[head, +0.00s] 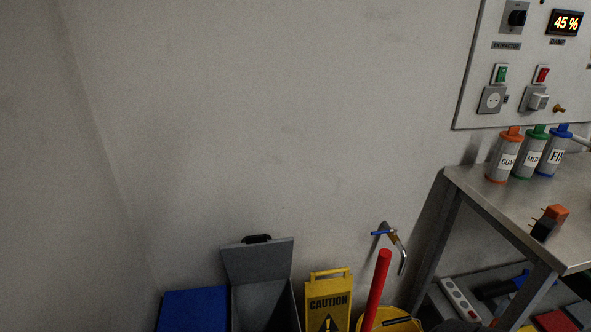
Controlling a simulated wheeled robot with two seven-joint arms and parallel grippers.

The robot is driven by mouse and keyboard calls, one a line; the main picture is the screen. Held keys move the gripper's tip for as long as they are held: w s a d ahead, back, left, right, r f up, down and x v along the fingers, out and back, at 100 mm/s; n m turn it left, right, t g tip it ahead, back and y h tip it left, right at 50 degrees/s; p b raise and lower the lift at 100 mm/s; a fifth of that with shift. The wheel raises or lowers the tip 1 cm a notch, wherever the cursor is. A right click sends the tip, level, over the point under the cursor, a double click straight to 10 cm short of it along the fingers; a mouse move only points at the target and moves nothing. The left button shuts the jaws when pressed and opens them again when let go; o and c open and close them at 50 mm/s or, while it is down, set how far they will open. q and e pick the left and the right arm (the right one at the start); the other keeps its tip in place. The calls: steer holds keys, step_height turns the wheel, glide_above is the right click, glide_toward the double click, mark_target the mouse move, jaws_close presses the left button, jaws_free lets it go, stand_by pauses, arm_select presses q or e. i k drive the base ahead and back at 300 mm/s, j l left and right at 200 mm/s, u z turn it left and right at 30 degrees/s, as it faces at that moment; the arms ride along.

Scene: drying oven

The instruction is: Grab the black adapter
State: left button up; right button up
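A small block, orange on top and black below (547,224), sits on the metal table (487,184) near its front left edge. Thin prongs stick out of its left side. It is the only adapter-like thing with black on it that I can make out on the table. Neither of my grippers is in the head view, and nothing is seen touching the block.
Three bottles with orange (505,155), green (530,153) and blue (555,152) caps stand at the table's back. A wall panel (471,95) holds sockets and switches. Below are a power strip (459,298), a yellow caution sign (328,297), a grey bin (262,300) and a tap (388,238).

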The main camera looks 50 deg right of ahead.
mark_target(544, 228)
steer(key=z, duration=3.15)
steer(key=i+l+u, duration=0.2)
steer(key=l+u, duration=0.25)
steer(key=i+l+u, duration=0.15)
steer(key=u, duration=0.35)
steer(key=l+u, duration=0.9)
steer(key=k+l+u, duration=0.1)
steer(key=l+u, duration=0.4)
